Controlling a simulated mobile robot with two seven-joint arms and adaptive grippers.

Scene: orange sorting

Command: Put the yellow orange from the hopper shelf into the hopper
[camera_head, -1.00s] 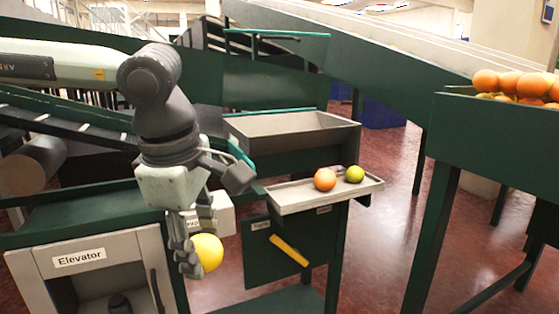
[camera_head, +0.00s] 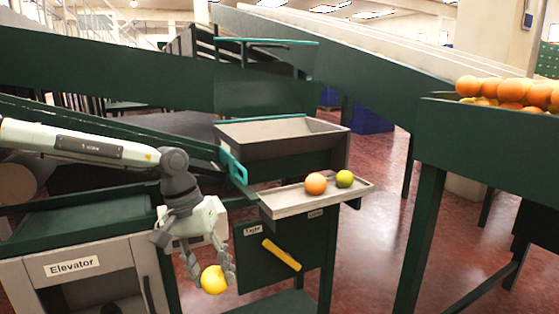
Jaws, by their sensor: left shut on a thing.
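My left gripper (camera_head: 208,271) is shut on the yellow orange (camera_head: 213,280) and holds it in the air, low in front of the machine, between the Elevator cabinet and the green panel with the yellow handle. The hopper (camera_head: 268,139) is a grey open-topped bin up and to the right of the gripper. The hopper shelf (camera_head: 290,203) is a pale tray in front of it. An orange fruit (camera_head: 316,183) and a green fruit (camera_head: 345,178) lie on the shelf. My right gripper is not in view.
The Elevator cabinet (camera_head: 100,262) stands at the lower left. A large green bin (camera_head: 490,140) heaped with oranges stands at the right. Red floor is clear between it and the shelf.

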